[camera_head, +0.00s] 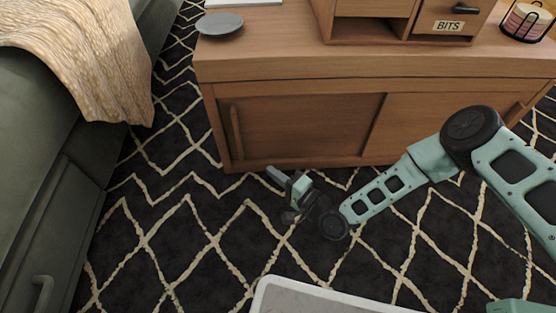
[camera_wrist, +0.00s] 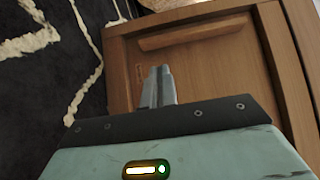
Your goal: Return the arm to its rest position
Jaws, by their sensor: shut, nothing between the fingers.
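My gripper (camera_head: 276,174) is at the end of my teal and black arm, which reaches in from the right in the head view. It hangs over the rug, in front of the lower left part of the wooden cabinet (camera_head: 290,67). In the wrist view the two grey fingers (camera_wrist: 157,85) are together, with nothing visible between them. They point towards the cabinet's door (camera_wrist: 205,65). I cannot tell how far the fingertips are from the cabinet.
A dark patterned rug (camera_head: 180,245) covers the floor. A green sofa (camera_head: 40,190) with a beige throw (camera_head: 85,60) stands on the left. A grey plate (camera_head: 220,24), a drawer unit labelled BITS (camera_head: 400,28) and a black wire holder (camera_head: 524,24) are on the cabinet.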

